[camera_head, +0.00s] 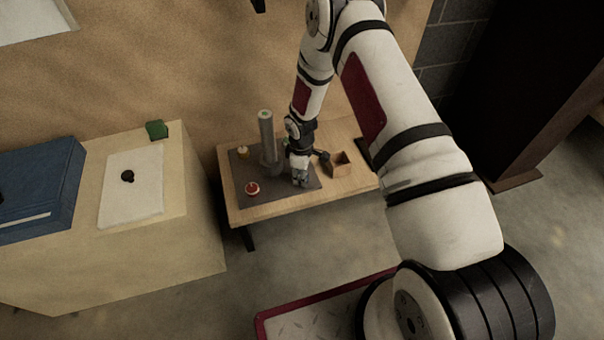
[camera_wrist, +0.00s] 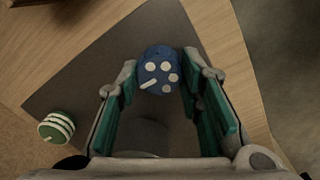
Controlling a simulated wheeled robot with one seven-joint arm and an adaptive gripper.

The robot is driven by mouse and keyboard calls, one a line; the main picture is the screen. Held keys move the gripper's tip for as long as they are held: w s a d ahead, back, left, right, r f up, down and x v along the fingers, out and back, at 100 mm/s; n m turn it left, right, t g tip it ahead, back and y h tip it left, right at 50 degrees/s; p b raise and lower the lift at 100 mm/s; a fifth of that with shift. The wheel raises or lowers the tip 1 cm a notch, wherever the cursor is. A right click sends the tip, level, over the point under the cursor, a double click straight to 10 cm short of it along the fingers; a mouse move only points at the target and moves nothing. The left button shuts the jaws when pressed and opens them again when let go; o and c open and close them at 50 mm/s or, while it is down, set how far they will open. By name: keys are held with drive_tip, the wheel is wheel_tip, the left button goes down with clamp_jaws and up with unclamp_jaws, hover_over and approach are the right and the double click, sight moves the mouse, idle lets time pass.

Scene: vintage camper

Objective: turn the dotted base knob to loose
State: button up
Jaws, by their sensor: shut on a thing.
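The dotted base knob is blue, with several white dots and a short white bar on its top. The bar points toward the lower left of the wrist view. In the head view my gripper (camera_head: 300,180) reaches down to the right part of the mat, and hides the knob. Any mark for the loose position cannot be made out.
A grey upright post (camera_head: 267,138) stands close left of my gripper. A green-and-white striped knob (camera_wrist: 56,127) shows in the wrist view.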

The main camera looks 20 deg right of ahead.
drive_tip(key=o, duration=1.2)
drive_tip(key=shift+c, duration=0.2)
wheel_tip(320, 180, up, 12)
drive_tip(key=shift+s+a, duration=0.15)
drive_tip(key=shift+s, duration=0.1)
